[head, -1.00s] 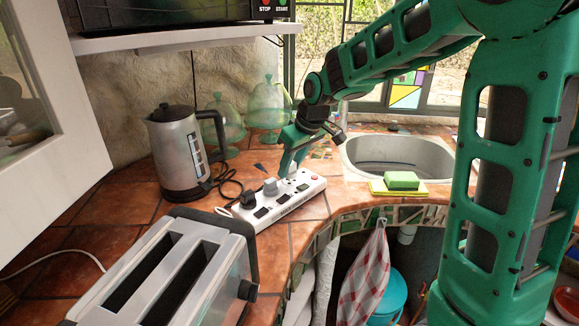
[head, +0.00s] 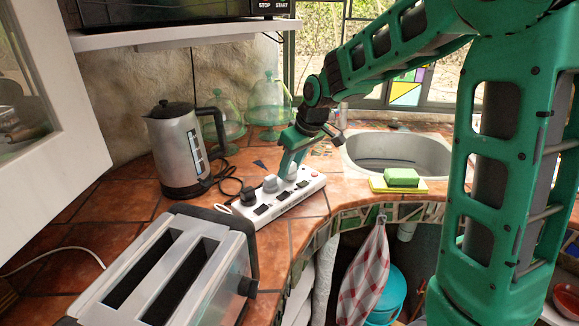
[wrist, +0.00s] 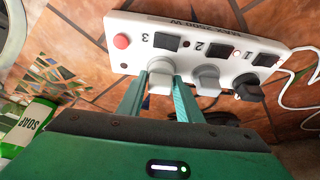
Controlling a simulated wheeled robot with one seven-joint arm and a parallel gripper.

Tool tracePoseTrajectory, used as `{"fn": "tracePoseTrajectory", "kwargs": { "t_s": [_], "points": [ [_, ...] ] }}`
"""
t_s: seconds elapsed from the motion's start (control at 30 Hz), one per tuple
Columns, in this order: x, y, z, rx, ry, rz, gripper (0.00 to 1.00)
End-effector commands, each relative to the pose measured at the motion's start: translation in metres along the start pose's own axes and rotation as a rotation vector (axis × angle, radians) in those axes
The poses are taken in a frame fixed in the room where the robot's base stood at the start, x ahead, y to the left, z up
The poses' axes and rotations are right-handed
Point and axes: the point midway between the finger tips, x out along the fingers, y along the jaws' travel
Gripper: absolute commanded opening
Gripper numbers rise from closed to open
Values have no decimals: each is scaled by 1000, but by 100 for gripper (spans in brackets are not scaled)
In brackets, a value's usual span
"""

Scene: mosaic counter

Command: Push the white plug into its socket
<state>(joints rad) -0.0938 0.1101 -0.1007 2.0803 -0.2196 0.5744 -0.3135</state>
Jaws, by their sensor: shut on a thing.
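The white plug (wrist: 161,76) sits between my two green fingers at the numbered power strip (wrist: 205,32), on the side of the switch marked 3. My gripper (wrist: 160,88) is shut on it. In the head view my gripper (head: 289,170) points down at the strip (head: 310,186), near its far end. The fingers partly hide the plug there. A grey plug (wrist: 206,80) and a black plug (wrist: 247,87) stand beside it in the same row. How deep the white plug sits is hard to tell.
A kettle (head: 180,150) stands behind left and a toaster (head: 235,245) in front left. Green soap on a yellow sponge (head: 400,178) lies right, before the sink (head: 400,150). Cords run around the strip. Glass domes (head: 268,100) stand behind.

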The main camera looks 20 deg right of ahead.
Motion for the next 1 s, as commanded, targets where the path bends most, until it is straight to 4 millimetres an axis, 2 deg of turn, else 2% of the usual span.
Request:
{"fn": "tracePoseTrajectory", "kwargs": {
  "t_s": [0.33, 0.37, 0.4, 0.43, 0.77, 0.87, 1.0],
  "points": [
    [4, 0, 2, 0, 0, 0, 12],
    [4, 0, 2, 0, 0, 0, 39],
    [4, 0, 2, 0, 0, 0, 49],
    [4, 0, 2, 0, 0, 0, 54],
    [2, 0, 2, 0, 1, 0, 54],
    [-6, 0, 1, 1, 2, 1, 54],
    [-29, 1, 1, 1, 4, 2, 54]
  ]
}}
